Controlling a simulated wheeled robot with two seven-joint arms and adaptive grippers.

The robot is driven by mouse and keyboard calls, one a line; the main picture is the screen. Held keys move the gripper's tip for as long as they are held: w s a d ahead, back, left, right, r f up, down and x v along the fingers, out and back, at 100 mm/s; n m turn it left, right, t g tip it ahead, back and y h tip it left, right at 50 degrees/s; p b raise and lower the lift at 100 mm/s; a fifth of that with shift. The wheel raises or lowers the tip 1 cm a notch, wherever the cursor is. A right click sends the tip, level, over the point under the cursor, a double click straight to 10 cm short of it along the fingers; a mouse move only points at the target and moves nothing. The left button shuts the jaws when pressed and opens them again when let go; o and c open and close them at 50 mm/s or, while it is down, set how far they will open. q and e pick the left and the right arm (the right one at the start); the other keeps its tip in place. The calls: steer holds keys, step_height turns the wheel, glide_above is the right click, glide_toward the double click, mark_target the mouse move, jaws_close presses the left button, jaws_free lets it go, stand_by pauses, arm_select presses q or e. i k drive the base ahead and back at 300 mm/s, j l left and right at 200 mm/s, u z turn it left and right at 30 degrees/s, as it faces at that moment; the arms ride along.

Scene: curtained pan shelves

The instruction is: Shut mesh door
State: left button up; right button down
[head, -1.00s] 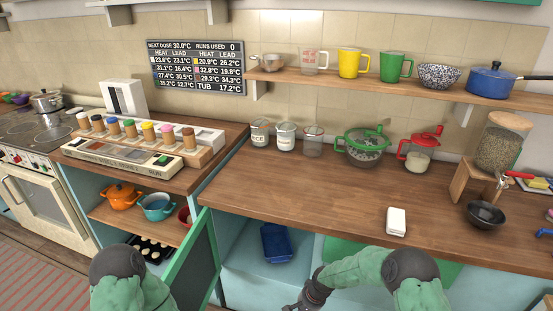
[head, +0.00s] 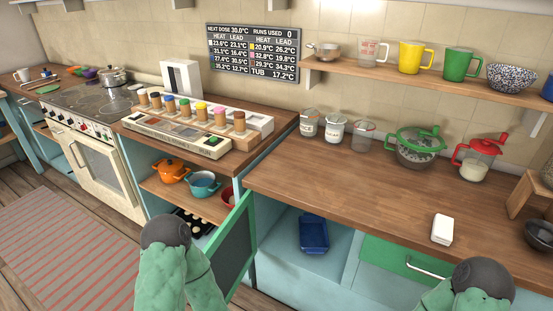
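The mesh door (head: 236,243) has a green frame and a dark mesh panel. It stands open at the right side of a low blue cabinet and juts out toward me. Inside the cabinet, an orange pot (head: 172,171) and a blue pot (head: 203,184) stand on a wooden shelf, with a red pot (head: 229,196) partly hidden by the door. A dark muffin tin (head: 190,222) lies below. My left arm's green sleeve is in front of the cabinet, left of the door. My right arm's sleeve is at the lower right. Neither gripper shows.
The wooden counter (head: 330,185) bears jars, a green-lidded colander (head: 417,147) and a white block (head: 442,229). A stove (head: 95,110) and a striped rug (head: 65,245) are at left, with free floor.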

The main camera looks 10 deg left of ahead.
mark_target(230, 251)
steer(key=j+z, duration=0.15)
steer(key=j, duration=0.35)
steer(key=k+j+z, duration=0.2)
steer(key=j, duration=0.3)
steer(key=j+z, duration=0.15)
steer(key=j, duration=0.4)
steer(key=j+z, duration=0.2)
steer(key=j, duration=0.45)
steer(key=k+j+z, duration=0.2)
steer(key=j, duration=0.4)
steer(key=j+z, duration=0.2)
steer(key=j, duration=0.45)
